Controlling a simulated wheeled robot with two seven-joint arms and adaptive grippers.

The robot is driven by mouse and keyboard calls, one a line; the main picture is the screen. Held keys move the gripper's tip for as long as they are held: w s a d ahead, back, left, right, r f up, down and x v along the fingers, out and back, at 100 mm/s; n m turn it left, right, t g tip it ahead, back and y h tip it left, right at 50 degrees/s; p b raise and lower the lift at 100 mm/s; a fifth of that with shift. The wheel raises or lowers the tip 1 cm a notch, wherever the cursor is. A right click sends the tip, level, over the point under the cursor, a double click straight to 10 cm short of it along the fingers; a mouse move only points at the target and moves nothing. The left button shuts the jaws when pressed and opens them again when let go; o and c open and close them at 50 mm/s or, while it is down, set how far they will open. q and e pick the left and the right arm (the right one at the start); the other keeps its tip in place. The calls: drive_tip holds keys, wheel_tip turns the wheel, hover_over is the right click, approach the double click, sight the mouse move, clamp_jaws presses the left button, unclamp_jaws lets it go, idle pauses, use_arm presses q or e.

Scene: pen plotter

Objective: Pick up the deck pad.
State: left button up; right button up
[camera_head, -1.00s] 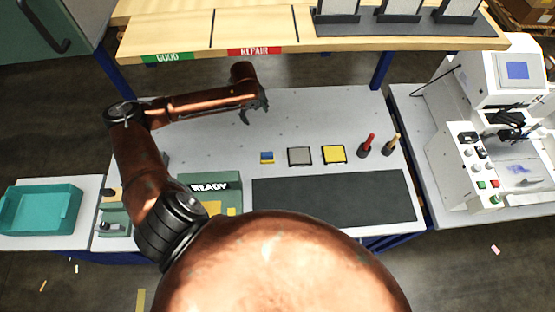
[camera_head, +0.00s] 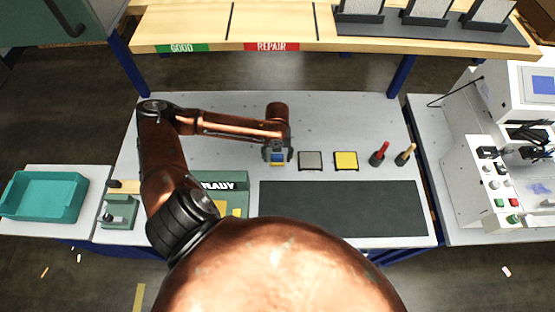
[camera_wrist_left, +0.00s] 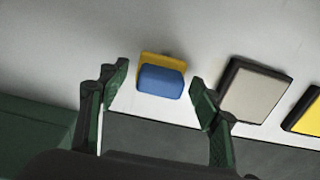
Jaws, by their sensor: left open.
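A small blue and yellow block, which I take to be the deck pad (camera_head: 278,158), lies on the light grey worktop. In the left wrist view the pad (camera_wrist_left: 160,82) shows a blue rounded top with a yellow part behind it. My left gripper (camera_head: 277,153) is over the pad, and in the head view it partly hides it. In the wrist view the left gripper (camera_wrist_left: 159,88) is open, with one green finger on each side of the pad and visible gaps between. I cannot tell how high the fingertips are above the worktop. My right gripper is not in view.
A grey square pad (camera_head: 310,160) lies close to the right finger, then a yellow square pad (camera_head: 346,161). Red-handled (camera_head: 380,153) and tan-handled (camera_head: 405,155) tools stand further right. A dark mat (camera_head: 340,208) lies in front.

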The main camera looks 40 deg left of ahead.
use_arm(q)
drive_tip(key=shift+c, duration=0.5)
drive_tip(key=c, duration=1.2)
drive_tip(key=shift+o, duration=0.2)
drive_tip(key=shift+r, duration=0.1)
drive_tip(key=shift+r, duration=0.25)
wheel_tip(320, 180, up, 2)
drive_tip(key=shift+w+r, duration=0.1)
drive_tip(key=d+r+p, duration=0.1)
drive_tip(key=d+r, duration=0.9)
drive_tip(key=d, duration=0.4)
